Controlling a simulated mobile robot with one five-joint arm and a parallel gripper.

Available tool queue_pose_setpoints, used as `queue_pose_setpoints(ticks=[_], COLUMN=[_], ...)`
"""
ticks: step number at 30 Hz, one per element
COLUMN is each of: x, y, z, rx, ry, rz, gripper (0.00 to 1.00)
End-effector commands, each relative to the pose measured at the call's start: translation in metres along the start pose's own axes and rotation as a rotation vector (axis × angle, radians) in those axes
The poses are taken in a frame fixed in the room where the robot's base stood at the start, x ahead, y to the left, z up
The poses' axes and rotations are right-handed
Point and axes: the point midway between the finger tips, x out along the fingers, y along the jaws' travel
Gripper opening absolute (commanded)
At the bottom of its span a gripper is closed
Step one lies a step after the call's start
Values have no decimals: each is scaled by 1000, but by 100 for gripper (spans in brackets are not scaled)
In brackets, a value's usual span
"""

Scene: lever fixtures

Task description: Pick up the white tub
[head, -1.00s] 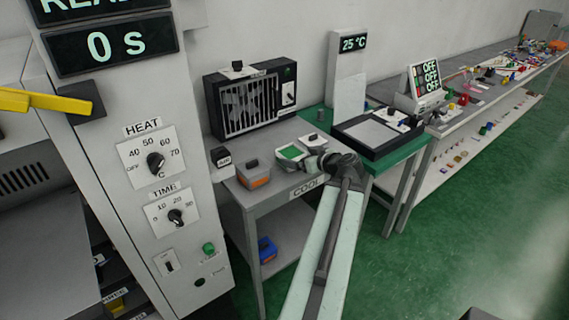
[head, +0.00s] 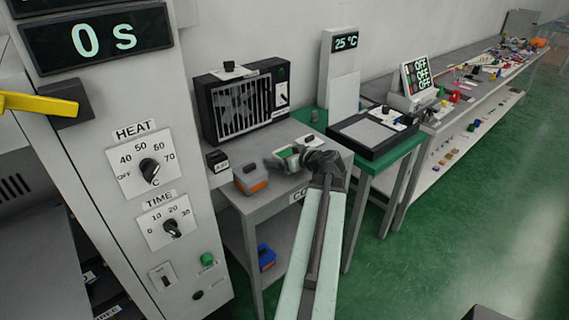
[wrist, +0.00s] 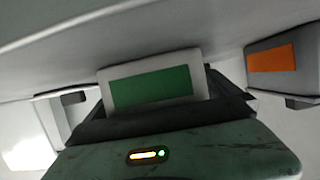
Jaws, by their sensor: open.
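The white tub (head: 286,153) with a green label stands on the grey table by the fan unit. In the wrist view, the tub (wrist: 149,84) shows its white face and green label between my fingers. My gripper (head: 288,168) is at the tub, with its dark fingers apart. In the wrist view, my gripper (wrist: 158,108) has one finger on each side of the tub. I cannot tell whether either finger touches it. Part of the tub is hidden by my gripper in the head view.
A grey tub with an orange label (head: 250,179) stands left of the white tub, and also shows in the wrist view (wrist: 270,58). A fan unit (head: 241,104) stands behind. A control cabinet (head: 128,188) rises at the left. Green floor (head: 450,240) is open at right.

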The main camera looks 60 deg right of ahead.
Motion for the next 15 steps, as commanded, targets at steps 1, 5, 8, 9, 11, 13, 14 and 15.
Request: queue_pose_setpoints(ticks=[1, 5, 8, 9, 11, 13, 14, 15], x=[-1, -2, -3, -3, -4, -4, -4, -4], y=[-1, 1, 3, 3, 4, 4, 5, 5], z=[-1, 0, 0, 0, 0, 1, 1, 1], rx=[0, 1, 2, 2, 2, 3, 3, 3], ry=[0, 0, 0, 0, 0, 0, 0, 0], rz=[0, 3, 5, 6, 7, 8, 8, 9], gripper=[100, 83, 56, 44, 30, 30, 30, 30])
